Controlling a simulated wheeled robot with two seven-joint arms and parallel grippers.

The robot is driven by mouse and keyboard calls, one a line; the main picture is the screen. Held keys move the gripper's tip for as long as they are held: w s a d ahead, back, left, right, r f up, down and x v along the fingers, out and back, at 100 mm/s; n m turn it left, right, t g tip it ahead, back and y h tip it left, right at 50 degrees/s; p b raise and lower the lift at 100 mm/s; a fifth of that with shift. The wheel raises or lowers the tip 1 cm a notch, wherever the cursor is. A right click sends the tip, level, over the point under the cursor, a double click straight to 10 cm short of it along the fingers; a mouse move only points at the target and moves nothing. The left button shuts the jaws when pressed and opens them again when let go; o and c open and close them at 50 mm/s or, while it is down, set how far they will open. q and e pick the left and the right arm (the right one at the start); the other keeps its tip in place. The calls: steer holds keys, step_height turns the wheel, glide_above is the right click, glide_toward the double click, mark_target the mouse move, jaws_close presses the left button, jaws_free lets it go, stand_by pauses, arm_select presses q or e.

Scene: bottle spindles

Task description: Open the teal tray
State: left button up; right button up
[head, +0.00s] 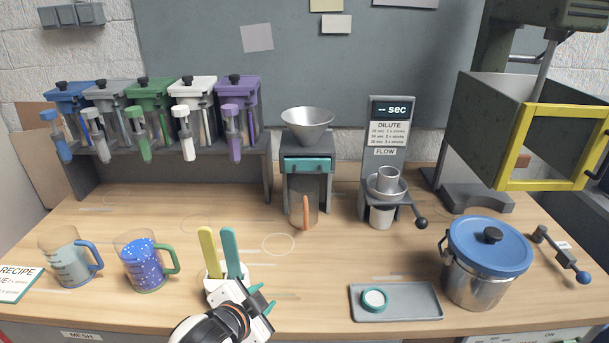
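The teal tray (307,165) is a small drawer front with a dark handle, set in a grey stand under a metal funnel (307,122) at the middle back of the bench. It looks pushed in, flush with the stand. My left gripper (263,299) is low in the picture at the front of the bench, well in front of and left of the tray. Its teal fingertips are apart, with nothing seen between them. My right gripper is not in view.
A holder (212,287) with yellow and teal handles stands beside my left gripper. A clear mug (302,210) is below the tray. Two mugs are at left, and a grey tray (415,302) and lidded pot (480,280) at right. The middle bench is mostly clear.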

arm_select(q)
steer(key=w+d+r+m+t+h, duration=0.1)
steer(key=w+d+r+m+t, duration=0.15)
steer(key=w+r+m, duration=0.45)
steer(key=m+t+h, duration=0.1)
steer(key=m+t, duration=0.1)
steer(key=m, duration=0.1)
glide_toward(306, 174)
steer(key=shift+g, duration=0.25)
steer(key=p+x, duration=0.1)
steer(key=x, duration=0.8)
steer(key=shift+r+p, duration=0.2)
steer(key=shift+p, duration=0.15)
steer(key=shift+c, duration=0.4)
jaws_close()
